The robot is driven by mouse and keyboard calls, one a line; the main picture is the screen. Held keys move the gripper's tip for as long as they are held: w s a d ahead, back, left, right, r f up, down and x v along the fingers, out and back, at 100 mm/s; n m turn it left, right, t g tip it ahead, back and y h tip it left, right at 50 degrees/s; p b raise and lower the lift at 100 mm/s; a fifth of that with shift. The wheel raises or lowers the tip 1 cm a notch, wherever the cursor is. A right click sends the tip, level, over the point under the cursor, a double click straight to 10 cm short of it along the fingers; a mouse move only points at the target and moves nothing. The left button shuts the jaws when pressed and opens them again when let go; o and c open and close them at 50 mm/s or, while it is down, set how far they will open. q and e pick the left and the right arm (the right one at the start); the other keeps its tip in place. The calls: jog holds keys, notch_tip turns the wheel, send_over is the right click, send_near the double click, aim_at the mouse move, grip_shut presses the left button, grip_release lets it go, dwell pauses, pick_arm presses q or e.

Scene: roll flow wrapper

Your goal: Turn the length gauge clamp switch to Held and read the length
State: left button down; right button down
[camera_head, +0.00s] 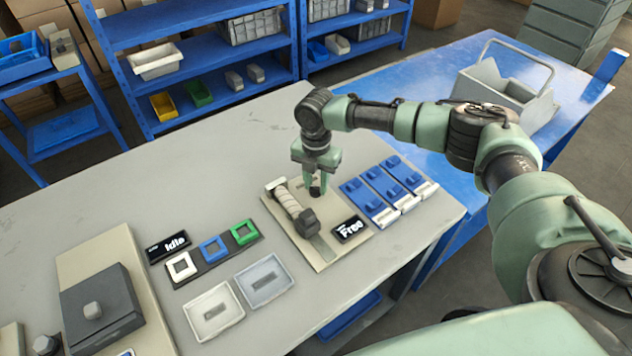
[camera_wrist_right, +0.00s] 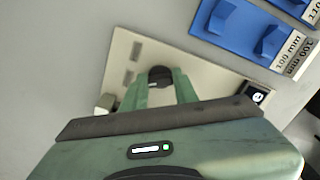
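The clamp switch is a dark round knob (camera_wrist_right: 160,77) near the plate's far end. My right gripper (camera_head: 316,186) points down over it. In the right wrist view its two green fingers (camera_wrist_right: 160,88) stand on either side of the knob. I cannot tell whether they touch it. My left gripper is not in view.
Blue gauge blocks (camera_head: 387,188) with white labels, one reading 100 mm, stand close right of the plate. Left are an "Idle" display (camera_head: 167,247), white, blue and green square buttons (camera_head: 212,250) and two shallow trays (camera_head: 213,311).

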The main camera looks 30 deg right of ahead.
jog(key=shift+r+p, duration=0.1)
jog(key=shift+p, duration=0.2)
jog(key=shift+s+r+m+p, duration=0.1)
jog(key=shift+m+p, duration=0.85)
jog(key=shift+m, duration=0.05)
jog(key=m+p, duration=0.2)
jog(key=shift+m, duration=0.3)
jog(key=m+p, duration=0.3)
jog(key=m, duration=0.1)
jog(key=shift+m+p, duration=1.1)
jog(key=shift+m, duration=0.5)
jog(key=c, duration=1.1)
grip_release()
